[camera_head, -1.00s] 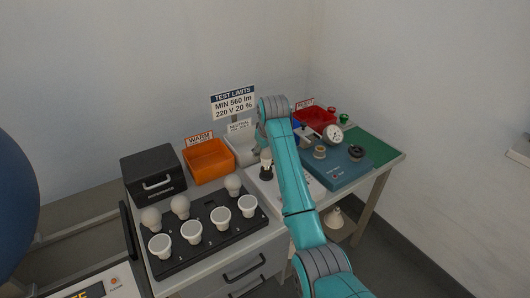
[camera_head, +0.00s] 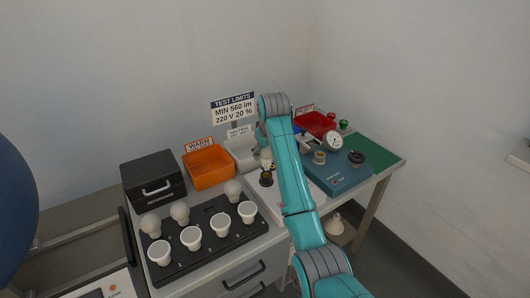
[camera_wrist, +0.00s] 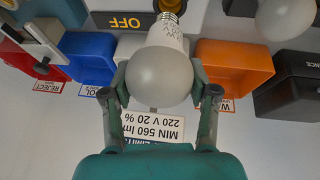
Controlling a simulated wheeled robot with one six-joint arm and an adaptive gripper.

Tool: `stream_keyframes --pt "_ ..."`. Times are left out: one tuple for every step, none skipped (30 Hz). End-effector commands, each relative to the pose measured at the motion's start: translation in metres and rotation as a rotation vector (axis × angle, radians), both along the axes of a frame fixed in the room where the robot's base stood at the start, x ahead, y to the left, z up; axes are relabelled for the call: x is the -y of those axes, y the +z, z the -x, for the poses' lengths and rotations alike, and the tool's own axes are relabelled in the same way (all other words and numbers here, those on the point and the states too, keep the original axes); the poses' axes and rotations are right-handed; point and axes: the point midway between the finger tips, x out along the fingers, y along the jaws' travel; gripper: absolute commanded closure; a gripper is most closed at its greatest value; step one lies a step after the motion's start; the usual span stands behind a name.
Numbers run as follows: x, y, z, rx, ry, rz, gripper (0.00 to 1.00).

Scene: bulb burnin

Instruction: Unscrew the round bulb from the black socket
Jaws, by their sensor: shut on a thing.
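The round bulb (camera_wrist: 160,78) is frosted white and unlit, held between the two fingertips of my gripper (camera_wrist: 160,92) in the wrist view. Its threaded metal cap (camera_wrist: 171,6) is bare and points toward the top of that picture. In the head view the bulb (camera_head: 266,156) shows just left of my arm, above the black socket (camera_head: 267,182). The socket's brass-coloured mouth shows, and the bulb looks clear of it. My gripper is mostly hidden behind my arm in the head view.
A blue tester (camera_head: 338,176) and red bin (camera_head: 315,124) stand right of my arm. The green mat (camera_head: 375,150) has free room.

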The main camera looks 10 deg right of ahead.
Motion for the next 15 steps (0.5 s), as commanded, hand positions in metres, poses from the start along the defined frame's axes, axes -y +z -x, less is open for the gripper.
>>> stream_keyframes --pt "0.000 0.000 0.000 0.000 0.000 0.000 0.76" --pt "0.000 0.000 0.000 0.000 0.000 0.000 0.76" --pt "0.000 0.000 0.000 0.000 0.000 0.000 0.76" --pt "0.000 0.000 0.000 0.000 0.000 0.000 0.76" --pt "0.000 0.000 0.000 0.000 0.000 0.000 0.76" --pt "0.000 0.000 0.000 0.001 0.000 0.000 0.76" --pt "0.000 0.000 0.000 0.001 0.000 0.000 0.76" --pt "0.000 0.001 0.000 0.001 0.000 0.000 0.76" --pt "0.000 0.001 0.000 0.001 0.000 0.000 0.76" --pt "0.000 0.002 0.000 0.001 0.000 0.000 0.76" --pt "0.000 0.003 0.000 0.001 0.000 0.000 0.76" --pt "0.000 0.005 0.000 0.001 0.000 0.000 0.76" --pt "0.000 0.007 0.000 0.001 0.000 0.000 0.76" --pt "0.000 0.009 0.000 0.001 0.000 0.000 0.76" --pt "0.000 0.011 0.000 0.002 0.000 0.000 0.76"
